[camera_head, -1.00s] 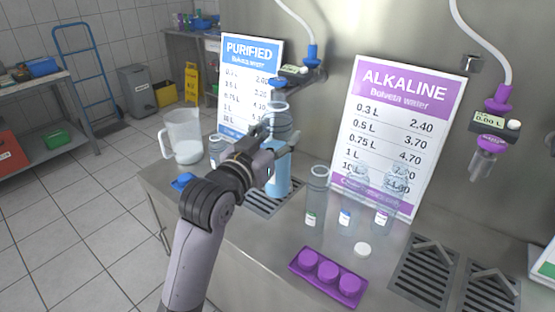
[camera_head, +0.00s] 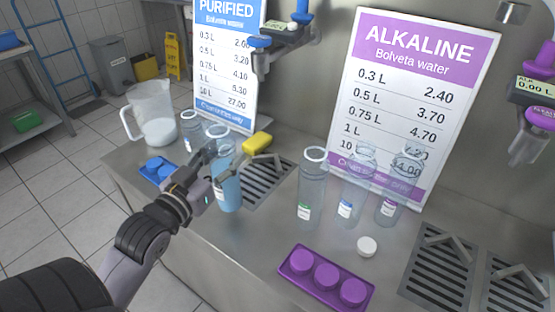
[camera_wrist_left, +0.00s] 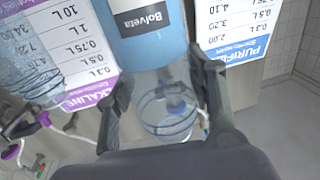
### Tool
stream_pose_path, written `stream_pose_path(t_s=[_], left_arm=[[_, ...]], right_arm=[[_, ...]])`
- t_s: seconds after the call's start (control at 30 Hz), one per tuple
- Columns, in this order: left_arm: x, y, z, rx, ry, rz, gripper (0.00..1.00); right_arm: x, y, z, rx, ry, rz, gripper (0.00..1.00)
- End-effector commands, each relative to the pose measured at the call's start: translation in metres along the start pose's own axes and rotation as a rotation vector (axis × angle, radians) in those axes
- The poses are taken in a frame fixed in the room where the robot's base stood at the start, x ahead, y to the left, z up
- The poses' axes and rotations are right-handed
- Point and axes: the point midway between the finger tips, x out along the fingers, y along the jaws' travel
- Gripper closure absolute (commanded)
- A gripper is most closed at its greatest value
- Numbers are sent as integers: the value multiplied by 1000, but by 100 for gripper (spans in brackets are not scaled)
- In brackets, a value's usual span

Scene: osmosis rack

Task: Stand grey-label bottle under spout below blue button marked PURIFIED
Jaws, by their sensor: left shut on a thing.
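My left gripper (camera_head: 222,167) is shut on a bottle of blue liquid (camera_head: 228,192), holding it upright by the upper part. In the left wrist view the bottle (camera_wrist_left: 145,45) shows inverted, with a dark grey label reading Bolveta and its open mouth between the fingers. In the head view it is left of the drain grate (camera_head: 262,182), at or just above the counter; I cannot tell if it touches. The blue button (camera_head: 260,41) sits on the dispenser beside the PURIFIED sign (camera_head: 224,75), with a clear spout (camera_head: 260,66) below. My right gripper is not in view.
Green-, blue- and purple-label bottles (camera_head: 312,190), a white cap (camera_head: 367,246) and a purple cap tray (camera_head: 323,281) are right.

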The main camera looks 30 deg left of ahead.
Motion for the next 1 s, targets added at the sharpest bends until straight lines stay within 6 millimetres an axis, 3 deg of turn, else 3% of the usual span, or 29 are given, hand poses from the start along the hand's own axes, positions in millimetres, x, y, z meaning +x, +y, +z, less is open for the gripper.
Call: stream_pose_path(t_s=[0.2,0.27,0.7,0.83,1.0], left_arm=[[28,0,2,2,13,1,92],[45,-1,-5,-2,9,1,92],[157,0,-4,-1,6,0,92],[173,0,-3,-1,5,0,92],[178,0,9,-1,1,0,92]], right_arm=[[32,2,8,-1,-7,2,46],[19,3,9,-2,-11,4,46],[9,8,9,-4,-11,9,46],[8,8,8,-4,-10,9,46],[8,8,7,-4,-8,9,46]])
